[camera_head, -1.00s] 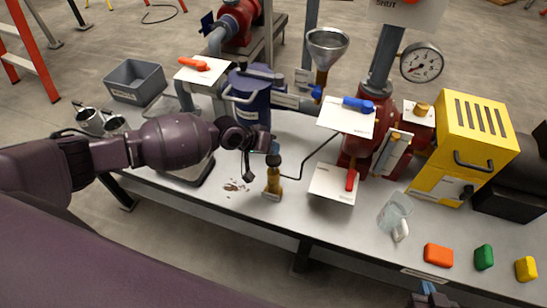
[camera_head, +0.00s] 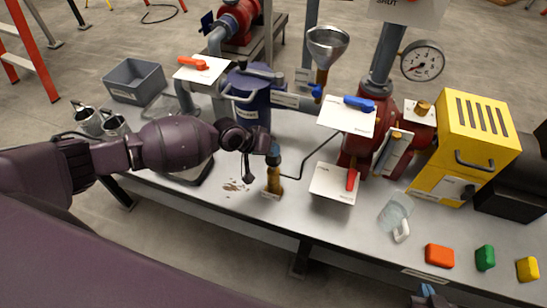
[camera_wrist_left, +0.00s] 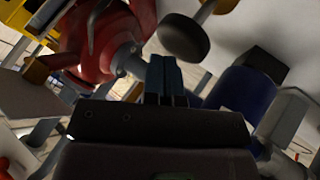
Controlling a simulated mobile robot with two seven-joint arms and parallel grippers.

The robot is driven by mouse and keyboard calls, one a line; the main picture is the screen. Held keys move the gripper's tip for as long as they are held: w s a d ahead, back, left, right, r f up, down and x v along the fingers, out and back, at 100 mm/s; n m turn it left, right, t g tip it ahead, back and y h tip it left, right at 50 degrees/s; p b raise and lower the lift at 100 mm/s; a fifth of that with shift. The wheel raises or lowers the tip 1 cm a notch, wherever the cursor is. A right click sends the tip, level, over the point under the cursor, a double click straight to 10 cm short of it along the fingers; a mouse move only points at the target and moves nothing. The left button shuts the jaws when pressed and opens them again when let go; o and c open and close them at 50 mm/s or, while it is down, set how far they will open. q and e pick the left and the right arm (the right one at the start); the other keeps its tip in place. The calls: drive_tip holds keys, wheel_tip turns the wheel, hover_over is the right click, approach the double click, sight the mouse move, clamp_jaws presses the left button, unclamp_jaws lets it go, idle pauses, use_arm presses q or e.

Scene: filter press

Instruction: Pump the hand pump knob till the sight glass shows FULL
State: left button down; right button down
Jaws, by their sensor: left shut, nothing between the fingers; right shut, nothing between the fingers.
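The hand pump (camera_head: 274,181) is a slim brass-coloured cylinder upright near the bench's front edge, with a dark knob at its top. My left gripper (camera_head: 274,148) is shut and empty, its blue-grey fingertips at the knob from above; I cannot tell whether they touch it. In the left wrist view the shut fingers (camera_wrist_left: 165,76) show near a dark round knob (camera_wrist_left: 184,38) on a pale rod, probably the pump's. A narrow upright gauge (camera_head: 397,152) on the red vessel may be the sight glass; its reading is too small to tell. My right gripper (camera_head: 427,292) is shut at the bottom edge.
A thin dark pipe (camera_head: 318,155) runs from the pump towards the red vessel (camera_head: 357,150). A blue drum (camera_head: 250,98) stands behind my left gripper. A white plate with a red lever (camera_head: 351,180) is to the right.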

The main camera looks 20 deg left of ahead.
drive_tip(key=shift+r, duration=0.15)
drive_tip(key=shift+s, duration=0.1)
use_arm(q)
drive_tip(key=shift+f, duration=0.1)
use_arm(e)
drive_tip(key=shift+s+f, duration=0.35)
drive_tip(key=shift+f, duration=0.1)
